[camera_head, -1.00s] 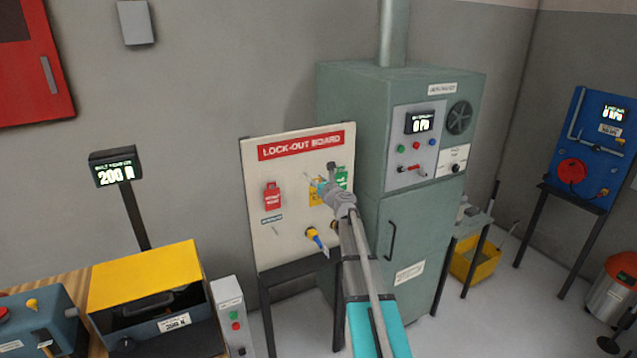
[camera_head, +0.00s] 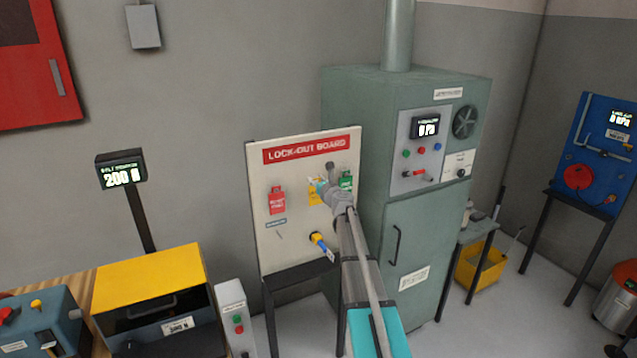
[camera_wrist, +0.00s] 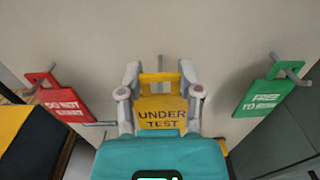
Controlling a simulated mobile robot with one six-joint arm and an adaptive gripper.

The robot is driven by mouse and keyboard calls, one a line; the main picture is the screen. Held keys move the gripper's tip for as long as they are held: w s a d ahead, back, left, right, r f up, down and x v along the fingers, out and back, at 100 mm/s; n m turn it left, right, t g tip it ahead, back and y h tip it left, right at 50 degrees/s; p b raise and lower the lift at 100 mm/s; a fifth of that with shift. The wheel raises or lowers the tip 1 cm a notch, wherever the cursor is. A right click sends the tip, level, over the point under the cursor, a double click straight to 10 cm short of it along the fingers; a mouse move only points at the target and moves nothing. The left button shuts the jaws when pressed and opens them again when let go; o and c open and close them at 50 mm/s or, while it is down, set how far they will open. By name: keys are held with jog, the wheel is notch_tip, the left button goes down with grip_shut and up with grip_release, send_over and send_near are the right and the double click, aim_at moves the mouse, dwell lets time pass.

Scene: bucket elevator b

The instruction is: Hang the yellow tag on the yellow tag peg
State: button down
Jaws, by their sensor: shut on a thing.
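The yellow tag (camera_wrist: 161,113), marked "UNDER TEST", is between the fingers of my gripper (camera_wrist: 160,80) in the wrist view. The fingers are shut on it near its handle loop. A thin grey peg (camera_wrist: 160,63) stands out from the white board just beyond the top of the loop. I cannot tell whether the loop touches the peg. In the head view the yellow tag (camera_head: 314,192) shows partly behind my gripper (camera_head: 326,188), in front of the lock-out board (camera_head: 295,238).
A red tag (camera_head: 277,201) hangs on a peg to the left, and a green tag (camera_head: 346,181) to the right; the green one shows clearly in the wrist view (camera_wrist: 265,97). A green cabinet (camera_head: 400,215) stands close on the right.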

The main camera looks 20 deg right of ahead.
jog(key=shift+w, duration=0.9)
jog(key=shift+w+f+b, duration=0.5)
jog(key=shift+b, duration=0.05)
jog(key=shift+c, duration=1)
grip_release()
jog(key=shift+a, duration=0.1)
jog(key=s, duration=1.2)
jog(key=shift+d, duration=0.2)
jog(key=shift+a, duration=0.1)
